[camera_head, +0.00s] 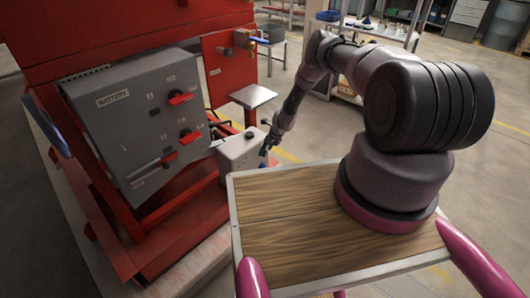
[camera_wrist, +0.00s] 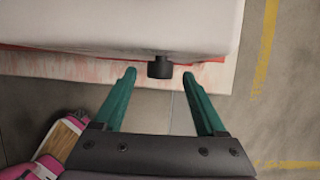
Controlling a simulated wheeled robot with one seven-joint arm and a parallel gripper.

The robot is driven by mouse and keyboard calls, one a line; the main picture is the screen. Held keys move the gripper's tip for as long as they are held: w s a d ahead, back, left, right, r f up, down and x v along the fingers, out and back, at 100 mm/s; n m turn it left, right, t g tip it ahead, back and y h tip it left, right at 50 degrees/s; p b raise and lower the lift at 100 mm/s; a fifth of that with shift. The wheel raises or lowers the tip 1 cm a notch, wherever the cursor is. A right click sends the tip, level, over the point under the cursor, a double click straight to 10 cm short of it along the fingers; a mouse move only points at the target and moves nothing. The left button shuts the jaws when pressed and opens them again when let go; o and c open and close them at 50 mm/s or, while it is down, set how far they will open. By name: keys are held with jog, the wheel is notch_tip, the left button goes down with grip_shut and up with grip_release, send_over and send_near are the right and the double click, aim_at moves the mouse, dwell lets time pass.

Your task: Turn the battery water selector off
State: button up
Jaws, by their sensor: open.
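A grey control box (camera_head: 140,125) labelled BATTERY stands on the left in the head view. Its front carries several red selector handles, an upper one (camera_head: 180,98), a middle one (camera_head: 189,137) and a lower one (camera_head: 169,160). Their small labels are too small to read, so I cannot tell which is the water selector. My gripper (camera_head: 266,149) is right of this box, beside a small pale box. In the wrist view my gripper (camera_wrist: 160,85) has its green fingers spread apart. A black knob (camera_wrist: 160,68) on a pale body shows between the fingertips, not gripped.
The small pale box (camera_head: 240,151) stands low beside my wooden deck. A red plate (camera_head: 228,65) with fittings and a grey square plate (camera_head: 248,96) are behind it. Red frame beams surround the control box. Shelves (camera_head: 375,30) stand farther back; open floor lies between.

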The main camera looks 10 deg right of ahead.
jog(key=shift+x, duration=0.95)
jog(key=shift+c, duration=0.3)
grip_shut()
jog(key=shift+a+h, duration=0.15)
jog(key=shift+h, duration=0.15)
jog(key=t+h, duration=0.1)
jog(key=h, duration=0.1)
jog(key=n+t, duration=0.1)
jog(key=shift+s+a+t+h, duration=0.3)
jog(key=shift+s+h, duration=0.05)
jog(key=shift+h, duration=0.05)
jog(key=t+h, duration=0.2)
jog(key=n+t+h, duration=0.1)
jog(key=shift+s+a+f+h, duration=0.15)
jog(key=shift+a+f+h, duration=0.1)
jog(key=shift+h, duration=0.15)
